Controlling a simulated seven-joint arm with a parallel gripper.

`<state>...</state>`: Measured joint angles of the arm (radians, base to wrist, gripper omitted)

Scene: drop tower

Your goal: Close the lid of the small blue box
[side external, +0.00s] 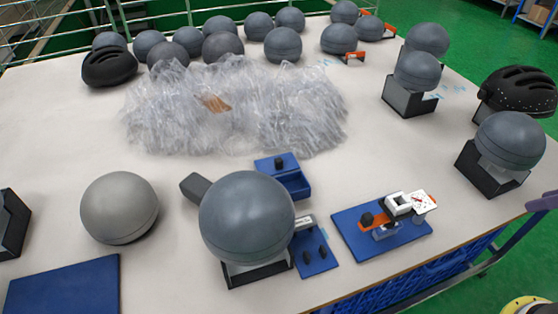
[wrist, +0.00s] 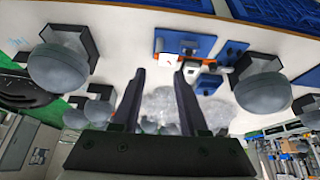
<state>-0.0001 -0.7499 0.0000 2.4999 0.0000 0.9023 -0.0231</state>
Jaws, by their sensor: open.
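The small blue box (side external: 294,188) stands on the table behind the large grey ball in the side view. In the wrist view, what looks like the same box (wrist: 207,86) is small, to the right of my fingers. My gripper (wrist: 159,71) is open and empty in the wrist view, with two dark fingers apart and table surface between them. It is apart from the box. I cannot make out the gripper in the side view.
A large grey ball on a stand (side external: 247,218) partly blocks the near side of the box. A blue plate with black knobs (side external: 316,262) and a blue board with an orange and white clamp (side external: 352,238) lie nearby. Clear plastic bags (side external: 290,105) lie behind. More balls stand around.

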